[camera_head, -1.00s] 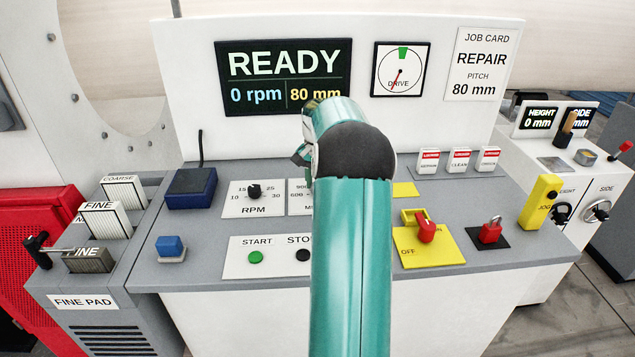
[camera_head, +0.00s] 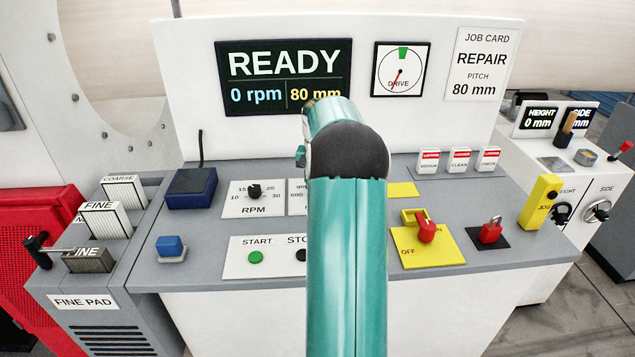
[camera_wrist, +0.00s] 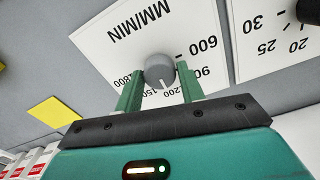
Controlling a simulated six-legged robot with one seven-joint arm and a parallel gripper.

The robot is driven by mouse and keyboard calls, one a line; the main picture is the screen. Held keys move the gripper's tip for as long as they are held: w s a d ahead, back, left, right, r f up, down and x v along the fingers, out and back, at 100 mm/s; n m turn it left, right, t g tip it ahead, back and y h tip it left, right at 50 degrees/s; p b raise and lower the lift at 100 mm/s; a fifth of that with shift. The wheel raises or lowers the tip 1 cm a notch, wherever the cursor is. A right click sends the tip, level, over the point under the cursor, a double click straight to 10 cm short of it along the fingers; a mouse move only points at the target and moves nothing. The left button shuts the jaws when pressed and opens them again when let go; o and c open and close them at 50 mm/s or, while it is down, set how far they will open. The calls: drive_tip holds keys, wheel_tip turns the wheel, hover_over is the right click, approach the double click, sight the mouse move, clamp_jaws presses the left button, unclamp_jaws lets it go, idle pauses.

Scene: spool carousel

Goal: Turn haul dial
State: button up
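The haul dial (camera_wrist: 159,71) is a round grey knob on a white plate marked MM/MIN, with numbers from 600 to 1800, in the wrist view. Its white pointer line faces toward the 1200 mark. My gripper (camera_wrist: 159,75) has its two green fingers on either side of the knob, with narrow gaps showing, so it looks open around it. In the head view my teal arm hides the knob and the gripper; only the left strip of the MM/MIN plate (camera_head: 296,198) shows.
The RPM dial (camera_head: 254,191) is just left of the plate. The START button (camera_head: 256,257) and STOP button (camera_head: 302,255) lie in front. A yellow-plate switch (camera_head: 426,232) and red padlock (camera_head: 491,230) are to the right. The display (camera_head: 284,78) reads READY, 0 rpm, 80 mm.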

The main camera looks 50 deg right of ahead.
drive_tip(key=o, duration=0.3)
drive_tip(key=shift+r, duration=0.1)
wheel_tip(320, 180, up, 14)
drive_tip(key=shift+f, duration=0.2)
idle(0.6)
